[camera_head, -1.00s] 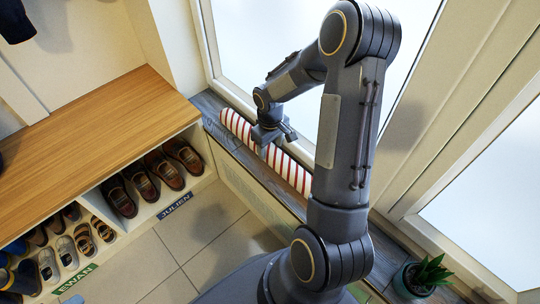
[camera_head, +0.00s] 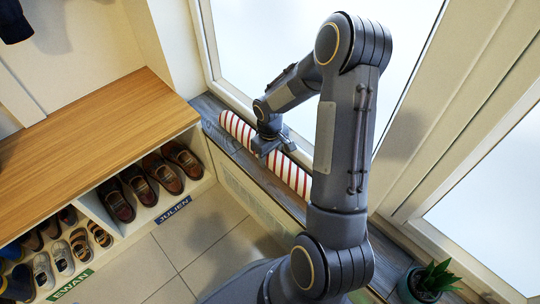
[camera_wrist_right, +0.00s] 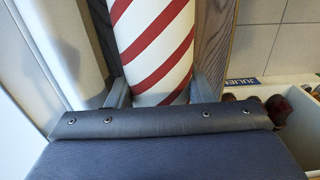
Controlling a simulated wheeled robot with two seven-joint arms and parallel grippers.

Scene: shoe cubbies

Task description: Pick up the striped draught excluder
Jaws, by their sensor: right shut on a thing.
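The striped draught excluder (camera_head: 290,176) is a long red-and-white roll lying along the grey wooden window sill, against the window frame. My right gripper (camera_head: 268,150) reaches down over its middle and is shut on it. In the right wrist view the excluder (camera_wrist_right: 155,40) runs between the two fingers of the gripper (camera_wrist_right: 158,92), one finger on each side. Its part under the gripper is hidden. It appears to rest on the sill still; I cannot see a gap beneath it. My left gripper is not in view.
A wooden-topped shoe bench (camera_head: 90,135) with shoes in cubbies stands at the left. A potted plant (camera_head: 428,282) stands on the sill at the lower right. The window (camera_head: 290,40) is close behind the excluder. Tiled floor (camera_head: 190,245) lies clear between bench and sill.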

